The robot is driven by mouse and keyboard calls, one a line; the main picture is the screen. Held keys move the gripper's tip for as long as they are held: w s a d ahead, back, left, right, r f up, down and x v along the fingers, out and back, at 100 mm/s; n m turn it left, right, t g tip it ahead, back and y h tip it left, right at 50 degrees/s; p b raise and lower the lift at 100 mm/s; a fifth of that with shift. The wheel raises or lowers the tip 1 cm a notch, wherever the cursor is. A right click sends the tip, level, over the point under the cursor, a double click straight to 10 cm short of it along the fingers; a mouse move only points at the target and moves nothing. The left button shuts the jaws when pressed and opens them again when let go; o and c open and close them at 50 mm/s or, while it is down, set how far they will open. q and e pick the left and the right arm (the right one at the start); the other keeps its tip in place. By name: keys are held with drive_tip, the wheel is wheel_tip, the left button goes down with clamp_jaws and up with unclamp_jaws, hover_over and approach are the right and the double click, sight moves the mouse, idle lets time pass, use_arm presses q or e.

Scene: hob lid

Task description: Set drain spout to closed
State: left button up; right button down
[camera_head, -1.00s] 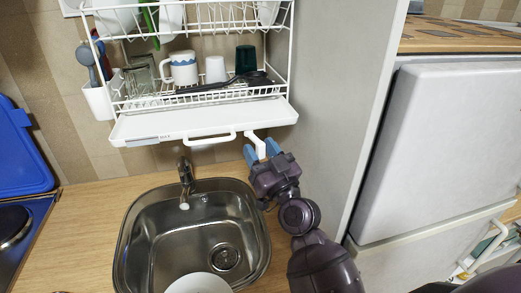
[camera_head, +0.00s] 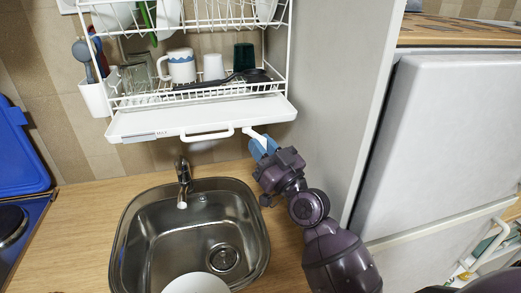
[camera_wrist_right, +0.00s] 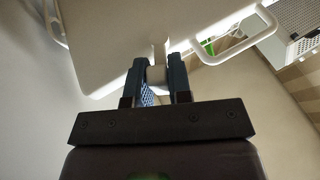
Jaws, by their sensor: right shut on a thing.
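The drain spout (camera_head: 256,136) is a short white piece under the right front of the white drip tray (camera_head: 150,123) of the dish rack. It slants down to the right from the tray's edge. My right gripper (camera_head: 264,147), with blue fingers, is shut on the spout's lower end. In the right wrist view the spout (camera_wrist_right: 156,74) sits between the two fingers of the right gripper (camera_wrist_right: 157,88), below the tray (camera_wrist_right: 120,45). The fingers hide part of the spout. My left gripper is not in view.
A white loop handle (camera_head: 208,134) hangs at the tray's front, left of the spout. The rack holds a mug (camera_head: 179,66), cups and utensils. Below are a steel sink (camera_head: 150,235) and faucet (camera_head: 183,180). A grey panel (camera_head: 335,100) stands close to the right of my arm.

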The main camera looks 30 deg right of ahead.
drive_tip(key=c, duration=1)
unclamp_jaws()
drive_tip(key=shift+c, duration=0.2)
drive_tip(key=b+v, duration=0.2)
drive_tip(key=v, duration=0.5)
drive_tip(key=shift+s, duration=0.25)
